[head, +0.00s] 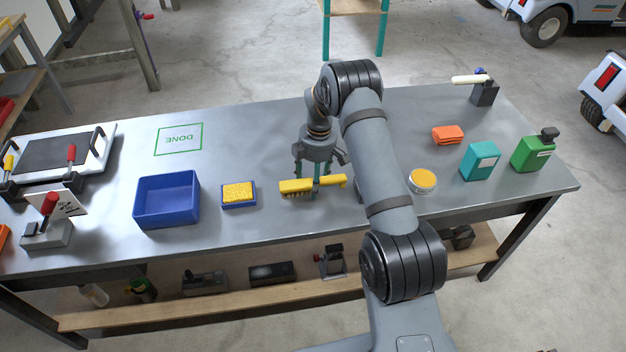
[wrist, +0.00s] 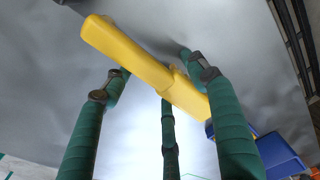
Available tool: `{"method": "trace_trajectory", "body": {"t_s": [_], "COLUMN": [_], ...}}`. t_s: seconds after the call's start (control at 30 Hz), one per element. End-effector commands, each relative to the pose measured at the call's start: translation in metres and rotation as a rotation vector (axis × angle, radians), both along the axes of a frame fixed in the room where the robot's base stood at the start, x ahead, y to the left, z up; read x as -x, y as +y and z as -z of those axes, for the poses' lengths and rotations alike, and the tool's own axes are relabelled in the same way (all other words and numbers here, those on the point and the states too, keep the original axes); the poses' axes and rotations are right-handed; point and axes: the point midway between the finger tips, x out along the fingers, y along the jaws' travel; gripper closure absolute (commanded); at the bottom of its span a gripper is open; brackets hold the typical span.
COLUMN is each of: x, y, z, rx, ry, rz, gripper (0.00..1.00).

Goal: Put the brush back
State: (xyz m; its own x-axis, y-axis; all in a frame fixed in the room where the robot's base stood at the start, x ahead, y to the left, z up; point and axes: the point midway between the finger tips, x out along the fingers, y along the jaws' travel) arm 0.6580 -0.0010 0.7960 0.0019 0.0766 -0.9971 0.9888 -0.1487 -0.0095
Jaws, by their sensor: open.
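The yellow brush (head: 296,187) is at the front middle of the grey workbench, its bristled head to the left and handle to the right. My gripper (head: 316,180) is directly over the brush, pointing down, with its teal fingers open around it. One finger stands in front of the brush in the head view. In the wrist view the brush (wrist: 135,52) runs diagonally between the spread fingers (wrist: 165,100), and I see no clear grip on it. The brush appears to lie on the bench; its underside is hidden.
Left of the brush are a blue tray with a yellow pad (head: 239,203) and an empty blue bin (head: 167,222). A green DONE outline (head: 179,139) lies behind them.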

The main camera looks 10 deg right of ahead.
Motion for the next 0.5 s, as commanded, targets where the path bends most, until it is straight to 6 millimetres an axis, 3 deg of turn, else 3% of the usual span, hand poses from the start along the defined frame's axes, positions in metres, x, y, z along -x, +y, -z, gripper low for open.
{"method": "trace_trajectory", "body": {"t_s": [0.3,0.5], "x": [0.0,-0.002], "y": [0.0,-0.002], "z": [-0.003,-0.025], "rx": [0.0,0.0], "ry": [0.0,-0.007], "rz": [0.0,0.001], "gripper": [0.4,0.4]}}
